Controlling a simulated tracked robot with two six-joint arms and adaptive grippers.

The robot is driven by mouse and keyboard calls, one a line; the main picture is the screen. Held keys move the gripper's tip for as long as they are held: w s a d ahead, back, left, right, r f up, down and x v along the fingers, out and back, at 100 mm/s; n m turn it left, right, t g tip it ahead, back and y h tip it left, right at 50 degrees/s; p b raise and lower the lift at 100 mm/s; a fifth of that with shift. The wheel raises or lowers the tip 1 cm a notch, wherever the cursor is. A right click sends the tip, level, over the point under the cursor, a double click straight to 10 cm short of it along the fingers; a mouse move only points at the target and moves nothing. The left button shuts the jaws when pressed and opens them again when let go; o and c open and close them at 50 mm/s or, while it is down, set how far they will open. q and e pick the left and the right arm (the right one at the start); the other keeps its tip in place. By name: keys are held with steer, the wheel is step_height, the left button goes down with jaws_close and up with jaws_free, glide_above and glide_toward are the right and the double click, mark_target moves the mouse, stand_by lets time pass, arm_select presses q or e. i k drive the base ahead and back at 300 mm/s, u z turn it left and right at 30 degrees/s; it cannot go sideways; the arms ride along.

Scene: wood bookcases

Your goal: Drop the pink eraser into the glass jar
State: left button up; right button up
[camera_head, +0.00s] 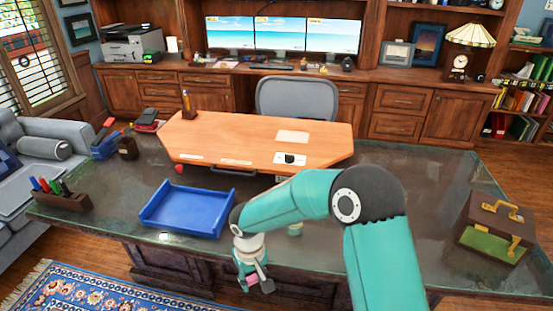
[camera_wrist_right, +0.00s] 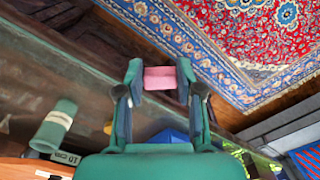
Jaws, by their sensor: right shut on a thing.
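The pink eraser (camera_wrist_right: 160,78) is between the two fingertips of my right gripper (camera_wrist_right: 160,84) in the right wrist view, and the fingers are shut on it. In the head view the right gripper (camera_head: 254,284) points down at the desk's near edge, with a bit of pink eraser (camera_head: 251,279) showing. A small greenish, glassy cylinder with a pale band (camera_wrist_right: 55,125), probably the glass jar, stands on the desk apart from the gripper. In the head view it seems to show (camera_head: 295,229) just under my right arm, partly hidden. My left gripper is not in view.
A blue tray (camera_head: 187,222) lies on the glass-topped desk (camera_head: 330,253), left of my right arm. A pen holder (camera_head: 62,201) is at the left end, and a brown case (camera_head: 494,232) at the right. A patterned rug (camera_head: 80,290) lies on the floor below.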

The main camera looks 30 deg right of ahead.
mark_target(297, 230)
steer(key=u, duration=0.1)
steer(key=i, duration=1.35)
steer(key=z, duration=1.1)
